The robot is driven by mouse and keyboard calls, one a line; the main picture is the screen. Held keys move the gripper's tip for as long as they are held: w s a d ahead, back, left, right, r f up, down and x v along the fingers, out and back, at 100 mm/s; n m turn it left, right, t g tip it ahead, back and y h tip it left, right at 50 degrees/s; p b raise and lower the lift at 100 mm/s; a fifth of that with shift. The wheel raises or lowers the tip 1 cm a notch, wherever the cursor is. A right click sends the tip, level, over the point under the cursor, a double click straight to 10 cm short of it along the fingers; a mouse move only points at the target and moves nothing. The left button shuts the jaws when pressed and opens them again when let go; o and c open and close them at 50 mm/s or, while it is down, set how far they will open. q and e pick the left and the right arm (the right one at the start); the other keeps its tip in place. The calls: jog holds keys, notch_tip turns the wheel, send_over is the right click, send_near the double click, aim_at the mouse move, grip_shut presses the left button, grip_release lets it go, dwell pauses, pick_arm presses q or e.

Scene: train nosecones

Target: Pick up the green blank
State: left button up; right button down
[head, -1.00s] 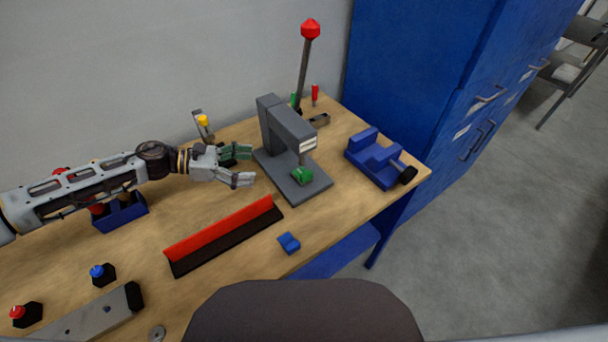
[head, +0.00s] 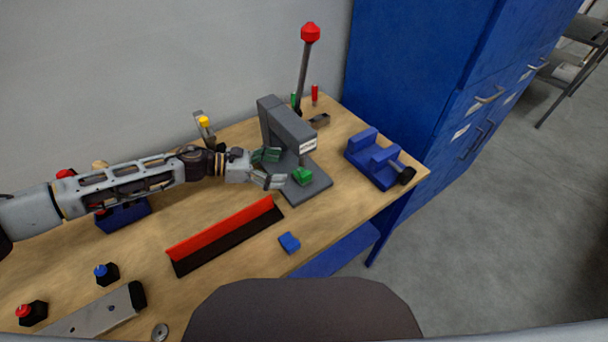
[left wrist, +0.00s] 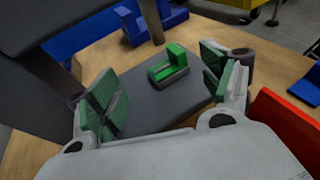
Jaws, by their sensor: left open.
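The green blank (head: 303,175) sits on the base plate of the grey press (head: 290,133), below its ram. In the left wrist view the green blank (left wrist: 169,63) is a small stepped block with a dark lower part, ahead of and between my fingertips. My left gripper (head: 276,168) reaches in from the left over the near-left edge of the press base. Its two green-padded fingers (left wrist: 163,92) are spread apart with nothing between them, a short way from the blank. My right gripper is in neither view.
A red-and-black bar (head: 224,236) lies in front of the press, with a small blue block (head: 289,242) beside it. A blue vise (head: 373,158) stands to the right. The press lever (head: 305,70) rises behind. A blue bin (head: 124,215) lies under my left arm.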

aim_at(295, 177)
pick_arm(q)
jog(key=shift+d, duration=0.1)
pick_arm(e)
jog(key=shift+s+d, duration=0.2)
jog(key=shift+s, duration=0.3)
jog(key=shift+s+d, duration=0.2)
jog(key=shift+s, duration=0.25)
pick_arm(q)
jog(key=shift+d, duration=0.3)
jog(key=shift+d+f+p, duration=0.15)
jog(key=shift+d+p, duration=0.15)
jog(key=shift+d, duration=0.35)
jog(key=shift+x, duration=0.75)
jog(key=shift+p+x, duration=0.3)
jog(key=shift+x, duration=0.55)
jog(key=shift+s+d+f, duration=0.1)
jog(key=shift+s, duration=0.1)
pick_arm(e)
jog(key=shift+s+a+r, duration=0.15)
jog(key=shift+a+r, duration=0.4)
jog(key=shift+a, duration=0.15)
